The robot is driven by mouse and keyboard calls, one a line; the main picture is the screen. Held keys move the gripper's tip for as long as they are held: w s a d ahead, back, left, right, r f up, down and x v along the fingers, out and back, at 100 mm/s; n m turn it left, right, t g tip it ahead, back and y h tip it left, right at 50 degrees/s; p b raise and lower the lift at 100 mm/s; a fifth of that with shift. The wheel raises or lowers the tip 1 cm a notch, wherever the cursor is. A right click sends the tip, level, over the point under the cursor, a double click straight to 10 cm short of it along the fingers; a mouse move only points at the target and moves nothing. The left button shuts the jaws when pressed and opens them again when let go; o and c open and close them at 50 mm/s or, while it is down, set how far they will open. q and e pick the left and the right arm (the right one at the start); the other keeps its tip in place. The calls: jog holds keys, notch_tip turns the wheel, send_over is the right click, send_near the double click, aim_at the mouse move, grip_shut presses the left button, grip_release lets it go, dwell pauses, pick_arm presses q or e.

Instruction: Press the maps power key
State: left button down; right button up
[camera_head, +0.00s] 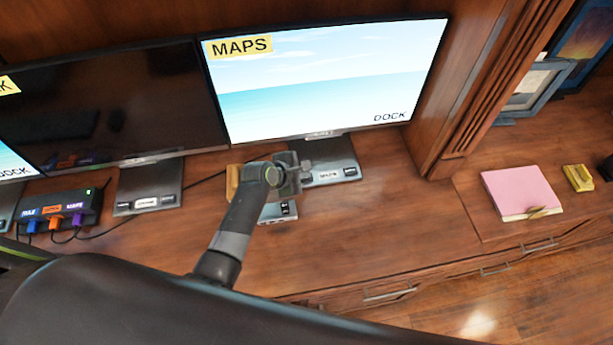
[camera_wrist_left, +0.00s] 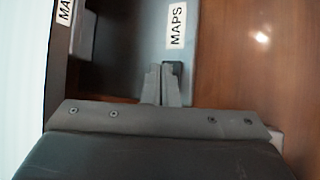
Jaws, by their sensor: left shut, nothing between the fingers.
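The maps monitor (camera_head: 325,85) is lit with a sea picture, a yellow MAPS label and the word DOCK. Its dark stand base (camera_head: 335,158) carries a white MAPS label (camera_head: 328,175), which also shows in the left wrist view (camera_wrist_left: 177,25). A small dark key (camera_wrist_left: 174,67) sits beside that label. My left gripper (camera_head: 304,166) is shut and empty at the left part of the base. In the left wrist view its fingertips (camera_wrist_left: 163,72) are at the key and partly cover it; I cannot tell whether they touch. My right gripper is not in view.
A dark monitor (camera_head: 110,100) stands to the left, with its own labelled base (camera_head: 150,185). A black hub (camera_head: 60,210) with coloured plugs and cables is at far left. A small grey box (camera_head: 278,212) lies under my left arm. A pink book (camera_head: 520,190) lies right.

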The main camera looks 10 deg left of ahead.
aim_at(303, 180)
pick_arm(q)
jog(key=shift+f, duration=0.4)
dwell(0.4)
jog(key=shift+r+p, duration=0.55)
jog(key=shift+p, duration=0.25)
notch_tip(303, 180, up, 6)
jog(key=p, duration=0.7)
jog(key=shift+r, duration=0.1)
